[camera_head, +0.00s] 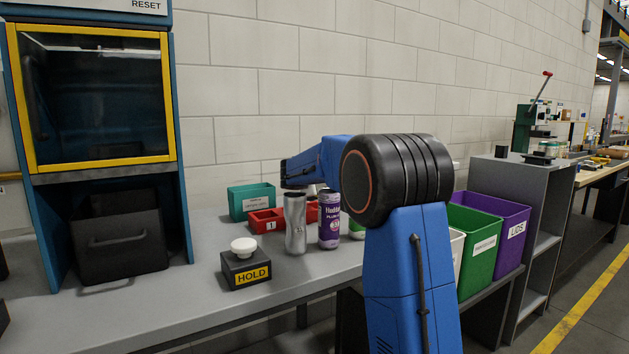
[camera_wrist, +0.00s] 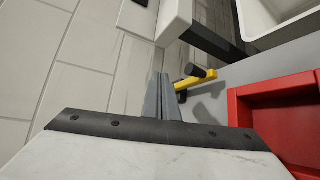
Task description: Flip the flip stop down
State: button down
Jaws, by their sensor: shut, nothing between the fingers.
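A yellow bar with a black knob, which looks like the flip stop (camera_wrist: 205,75), shows in the wrist view just right of my fingertips. In the head view I cannot make out the flip stop, and my fingers are hidden around the arm.
A red bin (camera_wrist: 243,110) is close at right in the wrist view. On the bench (camera_head: 205,295) stand a silver can (camera_head: 295,225), a purple can (camera_head: 329,222), a HOLD button box (camera_head: 245,268) and a teal bin (camera_head: 238,204). A brick wall (camera_head: 270,100) rises behind.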

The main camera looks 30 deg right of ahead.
dwell(0.4)
jog(key=v, duration=1.7)
jog(key=shift+a, duration=0.15)
jog(key=shift+s+r, duration=0.15)
